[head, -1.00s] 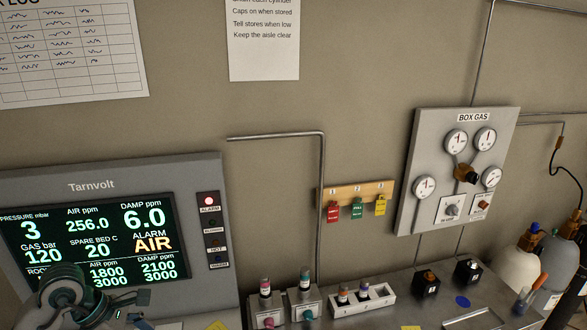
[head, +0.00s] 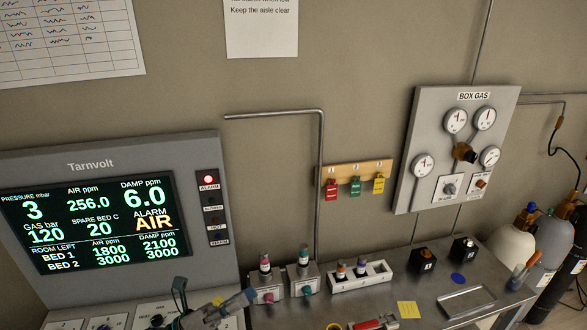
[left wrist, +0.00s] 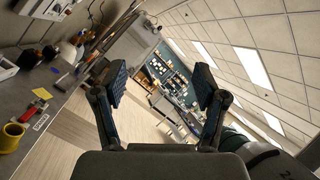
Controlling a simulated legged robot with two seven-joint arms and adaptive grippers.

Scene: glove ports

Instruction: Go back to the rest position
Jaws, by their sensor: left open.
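My left gripper (head: 212,312) shows at the bottom edge of the head view, in front of the lower part of the Tarnvolt panel. In the left wrist view its two fingers (left wrist: 160,95) stand wide apart with nothing between them. It is apart from the bench and the objects on it. My right gripper is in neither view.
The Tarnvolt monitor (head: 95,215) shows a lit red alarm lamp. A steel bench (head: 380,295) carries small bottles in holders (head: 362,277), a red-handled tool (head: 375,324) and a tray (head: 467,301). Gas cylinders (head: 551,240) stand at the right. The left wrist view shows open floor (left wrist: 75,130).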

